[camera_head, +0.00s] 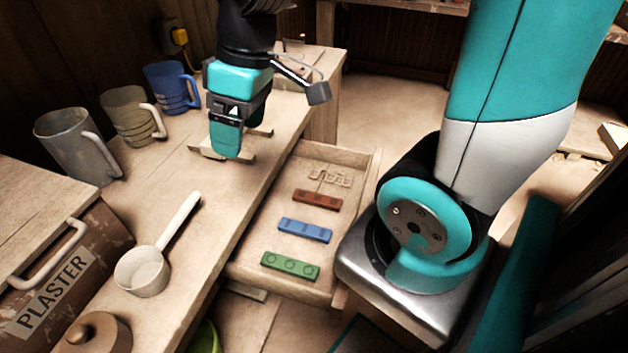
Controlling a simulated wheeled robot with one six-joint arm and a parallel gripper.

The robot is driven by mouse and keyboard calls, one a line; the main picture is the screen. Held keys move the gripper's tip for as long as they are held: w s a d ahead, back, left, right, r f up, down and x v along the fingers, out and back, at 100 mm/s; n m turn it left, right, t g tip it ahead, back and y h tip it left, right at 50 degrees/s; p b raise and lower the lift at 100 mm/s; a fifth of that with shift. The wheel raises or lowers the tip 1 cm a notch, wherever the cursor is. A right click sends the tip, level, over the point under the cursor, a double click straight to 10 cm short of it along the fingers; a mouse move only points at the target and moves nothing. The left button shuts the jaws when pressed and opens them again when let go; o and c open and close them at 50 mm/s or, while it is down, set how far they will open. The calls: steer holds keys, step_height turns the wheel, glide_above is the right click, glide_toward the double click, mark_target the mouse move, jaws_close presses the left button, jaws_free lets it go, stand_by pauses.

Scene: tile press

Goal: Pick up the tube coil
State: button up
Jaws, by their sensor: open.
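My gripper (228,148) points down over the workbench, near its right edge. It is open and I see nothing held in it. No tube coil can be made out with certainty. A thin pale looped line (312,68) shows behind my gripper at the far end of the bench, but I cannot tell what it is. A flat pale piece (206,152) lies on the bench beneath my fingers, partly hidden by them.
An open drawer (250,270) holds green (290,266), blue (304,230) and red (317,200) bars and a pale wavy piece (330,178). Grey (72,145), beige (130,115) and blue (168,90) jugs line the left. A scoop (145,272) and plaster box (60,275) stand nearer.

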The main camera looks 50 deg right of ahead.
steer(key=w+d+f+m+h+b, duration=0.1)
steer(key=w+d+f, duration=0.1)
steer(key=d+f, duration=0.35)
steer(key=w+d+f+b, duration=0.1)
steer(key=w+d+f, duration=0.15)
steer(key=d, duration=0.55)
steer(key=g+h+b, duration=0.1)
steer(key=h+b, duration=0.1)
glide_above(329, 174)
step_height(329, 174, down, 15)
steer(key=shift+f, duration=3.15)
steer(key=shift+c, duration=0.3)
steer(key=c, duration=0.9)
